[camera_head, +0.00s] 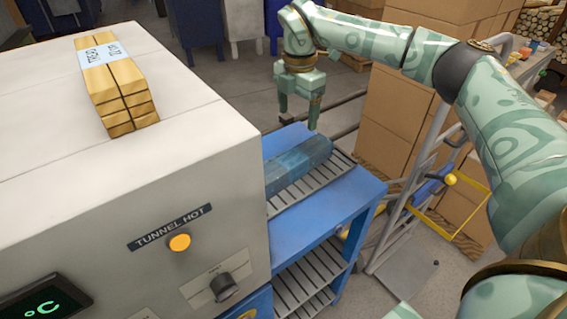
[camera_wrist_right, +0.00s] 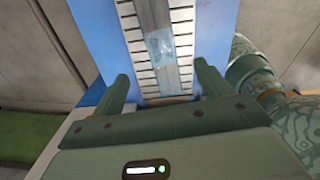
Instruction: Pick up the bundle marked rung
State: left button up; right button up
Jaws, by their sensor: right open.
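A long blue-grey wrapped bundle (camera_head: 300,163) lies on the roller outfeed (camera_head: 328,180) beside the tunnel machine; its left end meets the machine's side. In the right wrist view the bundle (camera_wrist_right: 178,75) runs lengthwise between my fingers, with a pale label whose print I cannot read. My right gripper (camera_head: 298,117) is open and empty, pointing down above the bundle, apart from it. A second bundle (camera_head: 112,82), of light wood bars, lies on top of the machine; its white label is upside down and hard to read. My left gripper is not in view.
The white machine (camera_head: 225,140) marked TUNNEL HOT fills the left, with a lit orange button (camera_head: 179,242). A blue table (camera_head: 345,205) carries the rollers. Cardboard boxes (camera_head: 390,120) and a hand truck (camera_head: 410,200) stand right of it.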

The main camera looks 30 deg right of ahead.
jog(key=b, duration=0.2)
send_near(292, 159)
jog(key=f, duration=0.2)
jog(key=d+f, duration=0.1)
jog(key=f, duration=0.2)
jog(key=shift+w+d+f, duration=0.1)
jog(key=shift+w+f, duration=0.1)
jog(key=shift+f, duration=0.1)
jog(key=shift+f+b, duration=0.3)
jog(key=shift+f, duration=0.15)
jog(key=f+b, duration=0.1)
jog(key=f, duration=0.1)
jog(key=a+f+b, duration=0.1)
jog(key=f, duration=0.1)
jog(key=shift+s+a+f, duration=0.1)
jog(key=shift+s+f, duration=0.05)
jog(key=shift+f, duration=0.45)
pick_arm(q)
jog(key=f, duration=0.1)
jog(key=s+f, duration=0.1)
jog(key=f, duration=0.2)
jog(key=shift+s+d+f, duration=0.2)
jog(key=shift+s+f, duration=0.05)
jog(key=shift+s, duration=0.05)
pick_arm(e)
jog(key=shift+r, duration=0.1)
jog(key=c, duration=1.4)
